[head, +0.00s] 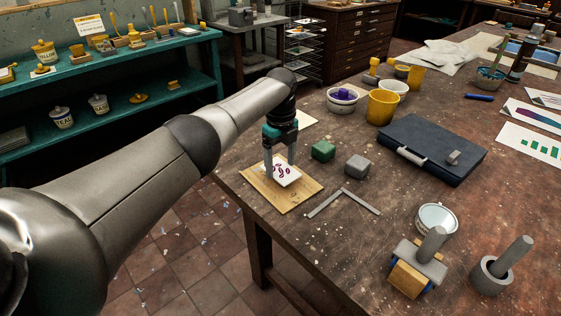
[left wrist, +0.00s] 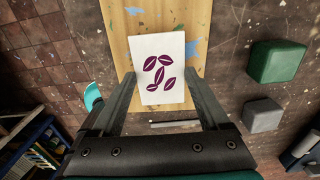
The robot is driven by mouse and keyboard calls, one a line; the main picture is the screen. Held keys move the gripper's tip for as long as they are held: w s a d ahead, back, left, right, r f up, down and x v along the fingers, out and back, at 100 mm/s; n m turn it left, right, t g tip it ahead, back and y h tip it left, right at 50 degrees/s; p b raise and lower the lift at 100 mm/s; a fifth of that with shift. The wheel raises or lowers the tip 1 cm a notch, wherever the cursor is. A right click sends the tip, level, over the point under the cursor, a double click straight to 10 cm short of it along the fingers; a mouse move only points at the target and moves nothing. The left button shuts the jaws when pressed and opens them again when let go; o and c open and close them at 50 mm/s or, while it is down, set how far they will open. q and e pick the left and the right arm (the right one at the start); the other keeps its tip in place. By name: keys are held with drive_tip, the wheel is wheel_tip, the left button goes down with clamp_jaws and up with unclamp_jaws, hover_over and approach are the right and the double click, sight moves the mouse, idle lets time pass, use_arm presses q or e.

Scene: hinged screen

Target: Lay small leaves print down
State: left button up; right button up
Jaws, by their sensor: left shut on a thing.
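The small leaves piece (head: 288,176) is a white rectangle with several purple leaf shapes on the face turned up. My left gripper (head: 281,166) points down with its fingers at two sides of this piece and is shut on it. In the left wrist view the leaf print (left wrist: 160,72) faces the camera, between the fingers (left wrist: 160,88). A light wooden board (head: 262,190) with paint marks lies below it at the table's corner. I cannot tell whether the piece touches the board. My right gripper is not in view.
A green block (head: 323,151), a grey block (head: 357,166) and an L-shaped metal strip (head: 325,205) lie near the board. A dark blue flat case (head: 425,138), yellow cup (head: 382,107) and white bowl (head: 342,100) stand farther right. The table's left edge is close to the board.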

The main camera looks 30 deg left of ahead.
use_arm(q)
drive_tip(key=shift+f+b, duration=1)
drive_tip(key=shift+f, duration=0.45)
drive_tip(key=o, duration=1)
wheel_tip(320, 180, up, 15)
drive_tip(key=p, duration=0.3)
drive_tip(key=shift+r, duration=0.15)
